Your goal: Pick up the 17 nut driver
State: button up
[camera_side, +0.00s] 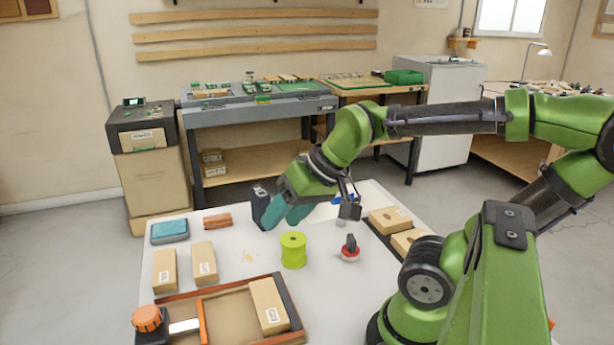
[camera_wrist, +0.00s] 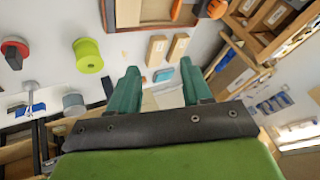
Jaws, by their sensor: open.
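I cannot make out a nut driver marked 17 in either view. Labels on the table's items are too small to read. My gripper (camera_side: 272,212) hangs above the white table, behind the yellow-green spool (camera_side: 293,250), tilted. In the wrist view its two teal fingers (camera_wrist: 158,70) stand apart, with nothing held between them. The spool also shows in the wrist view (camera_wrist: 88,55), left of the fingers. A red round item with a black knob (camera_side: 350,249) stands right of the spool. A teal case (camera_side: 170,231) and a reddish-brown block (camera_side: 217,221) lie at the table's left.
Two tan labelled boxes (camera_side: 204,263) stand at the left. More tan boxes (camera_side: 390,220) are at right. A grey cylinder (camera_wrist: 73,103) is near my fingers.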

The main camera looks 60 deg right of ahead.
jog(key=w+d+f+m+g+h, duration=0.1)
jog(key=w+d+m+g, duration=0.2)
jog(key=d, duration=0.6)
jog(key=w+d+m+h, duration=0.1)
jog(key=w+d+m, duration=0.1)
jog(key=d+m, duration=0.45)
jog(key=s+d+f+m+g, duration=0.1)
jog(key=s+d+m+g, duration=0.1)
jog(key=d+m, duration=0.6)
jog(key=s+d+m+g, duration=0.2)
jog(key=d+m, duration=0.1)
jog(key=d, duration=1)
jog(key=f, duration=1.6)
jog(key=shift+w+a+f, duration=0.3)
jog(key=shift+w+f, duration=0.05)
jog(key=shift+r, duration=0.1)
grip_shut()
